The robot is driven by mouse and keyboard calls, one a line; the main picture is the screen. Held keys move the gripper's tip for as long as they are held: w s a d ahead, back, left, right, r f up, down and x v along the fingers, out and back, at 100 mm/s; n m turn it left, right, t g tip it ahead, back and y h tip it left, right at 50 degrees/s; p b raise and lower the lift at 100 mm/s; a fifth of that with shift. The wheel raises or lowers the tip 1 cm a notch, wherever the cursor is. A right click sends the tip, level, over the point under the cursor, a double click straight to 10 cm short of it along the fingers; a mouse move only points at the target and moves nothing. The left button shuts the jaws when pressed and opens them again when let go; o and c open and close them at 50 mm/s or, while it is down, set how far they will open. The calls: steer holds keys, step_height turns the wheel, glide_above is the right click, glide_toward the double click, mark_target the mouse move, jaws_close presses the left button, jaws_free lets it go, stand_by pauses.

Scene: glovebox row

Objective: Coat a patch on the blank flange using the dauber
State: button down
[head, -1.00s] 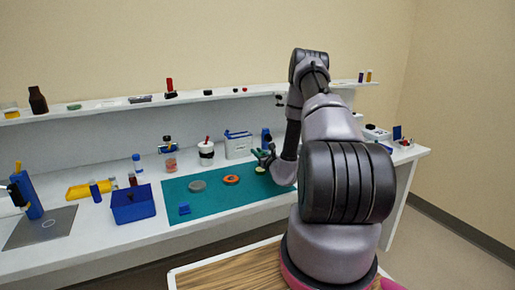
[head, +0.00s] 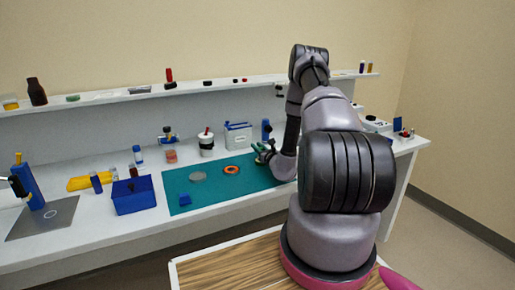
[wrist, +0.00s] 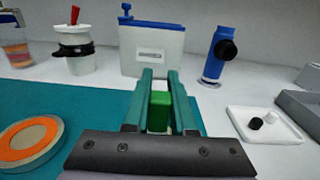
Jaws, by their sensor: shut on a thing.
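My gripper (wrist: 160,108) is shut on a small green block-like piece (wrist: 159,111); I cannot tell whether this is part of the dauber. In the head view my gripper (head: 264,151) is over the back right part of the teal mat, and the held piece cannot be made out. A plain grey disc (head: 198,177), which looks like the blank flange, lies flat on the mat, apart from my gripper. A disc with an orange ring (head: 231,170) lies between them; it also shows at lower left in the wrist view (wrist: 53,141). A red-handled tool (wrist: 75,16) stands in a white pot (wrist: 74,66).
Behind the mat (head: 229,190) stand a white blue-lidded container (head: 238,136) and a blue cylinder with a black knob (wrist: 215,55). A white tray (wrist: 265,132) with small black and white pieces lies right. A blue bin (head: 134,196) and blue block (head: 184,199) are left.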

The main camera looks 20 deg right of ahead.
steer(key=shift+f, duration=0.55)
stand_by(1.3)
step_height(320, 180, up, 7)
stand_by(0.8)
stand_by(0.5)
